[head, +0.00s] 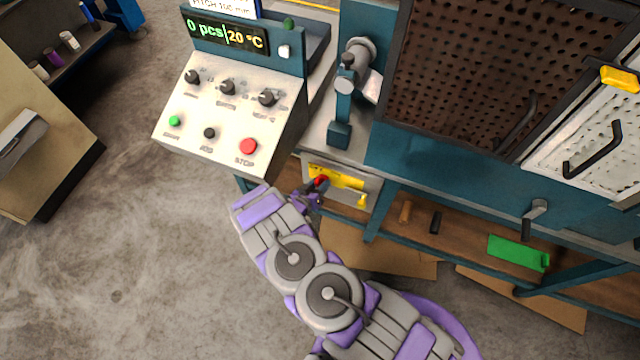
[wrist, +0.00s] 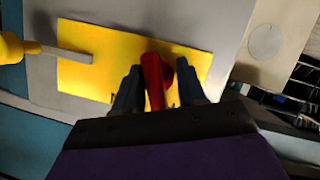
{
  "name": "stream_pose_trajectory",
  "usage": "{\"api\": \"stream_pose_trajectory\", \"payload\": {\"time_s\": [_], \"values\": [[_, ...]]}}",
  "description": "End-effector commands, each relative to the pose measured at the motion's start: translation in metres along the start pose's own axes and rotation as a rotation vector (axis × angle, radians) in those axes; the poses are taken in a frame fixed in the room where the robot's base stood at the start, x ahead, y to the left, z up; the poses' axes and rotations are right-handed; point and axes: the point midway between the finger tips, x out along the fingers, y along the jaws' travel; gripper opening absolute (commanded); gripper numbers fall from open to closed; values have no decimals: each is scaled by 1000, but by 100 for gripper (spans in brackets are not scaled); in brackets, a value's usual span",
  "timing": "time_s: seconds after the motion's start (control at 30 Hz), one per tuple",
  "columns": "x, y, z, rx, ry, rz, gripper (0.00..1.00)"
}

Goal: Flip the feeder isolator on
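The feeder isolator's red handle (head: 321,180) stands on a yellow plate (head: 345,181) on the grey box under the machine's bench. My gripper (head: 312,190) is at the handle. In the wrist view the red handle (wrist: 155,80) lies between the two dark fingers of my gripper (wrist: 157,85). The fingers are apart, with a narrow strip of yellow showing between the handle and the right finger. The left finger is very close to the handle; contact cannot be told. The handle's lower end is hidden behind my gripper.
A yellow lever (head: 362,200) sits at the plate's right side. The control panel (head: 232,110) with knobs and a red STOP button (head: 248,146) overhangs to the upper left. A lower shelf (head: 465,232) holds a green object (head: 518,253). The floor to the left is clear.

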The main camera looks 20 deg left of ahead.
Motion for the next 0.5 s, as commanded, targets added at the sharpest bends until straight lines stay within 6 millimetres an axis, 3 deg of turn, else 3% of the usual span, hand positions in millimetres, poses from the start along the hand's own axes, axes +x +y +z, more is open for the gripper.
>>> {"api": "stream_pose_trajectory", "payload": {"time_s": [0.4, 0.5], "values": [[0, 2, 0, 2, -1, -1, 0], [0, 1, 0, 1, -1, 0, 0]]}}
